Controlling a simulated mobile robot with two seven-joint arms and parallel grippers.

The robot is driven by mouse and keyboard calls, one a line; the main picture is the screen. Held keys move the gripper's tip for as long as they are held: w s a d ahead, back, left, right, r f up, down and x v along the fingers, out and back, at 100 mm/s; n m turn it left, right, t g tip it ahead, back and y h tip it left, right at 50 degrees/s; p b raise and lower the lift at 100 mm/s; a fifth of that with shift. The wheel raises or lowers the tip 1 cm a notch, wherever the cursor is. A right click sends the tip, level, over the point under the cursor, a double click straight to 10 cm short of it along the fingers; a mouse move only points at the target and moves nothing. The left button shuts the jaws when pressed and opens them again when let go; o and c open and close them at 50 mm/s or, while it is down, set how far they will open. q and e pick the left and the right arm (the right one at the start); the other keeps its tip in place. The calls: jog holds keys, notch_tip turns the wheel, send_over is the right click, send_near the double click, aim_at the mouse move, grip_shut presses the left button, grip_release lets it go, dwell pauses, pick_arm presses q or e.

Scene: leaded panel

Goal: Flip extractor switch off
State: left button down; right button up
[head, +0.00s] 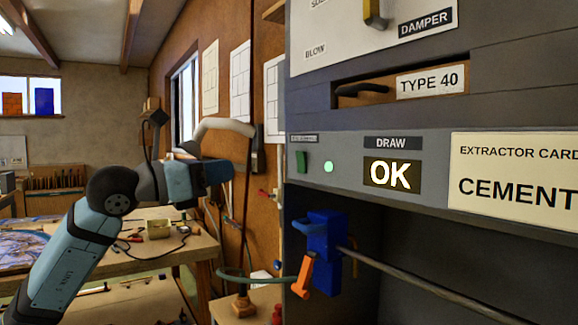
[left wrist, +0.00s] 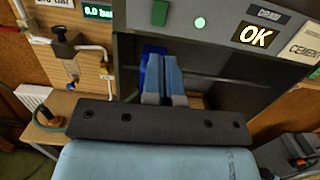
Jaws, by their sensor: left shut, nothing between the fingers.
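The extractor switch is a small green rocker (head: 302,161) on the grey panel strip, under a small label too fine to read. A lit green lamp (head: 328,167) is just right of it, and a display (head: 391,175) reads OK under DRAW. In the left wrist view the green switch (left wrist: 160,12) is at the top, beyond the fingers. My left gripper (head: 226,171) is left of the switch and apart from it. In the left wrist view its fingers (left wrist: 165,80) are together and empty. My right gripper is not in view.
A blue clamp (head: 322,245) with an orange handle (head: 302,277) and a metal rod (head: 430,285) sit below the switch, in the dark opening. A cream card (head: 515,180) reads EXTRACTOR CARD, CEMENT. A wooden bench (head: 160,245) with tools stands at left.

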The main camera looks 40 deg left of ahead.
aim_at(299, 156)
pick_arm(q)
jog(key=shift+w, duration=0.1)
jog(key=p+x, duration=0.6)
jog(key=x, duration=0.6)
jog(key=shift+w+d+r, duration=0.2)
jog(key=shift+w+d+f, duration=0.1)
jog(key=shift+w+d, duration=0.15)
jog(key=shift+w, duration=0.4)
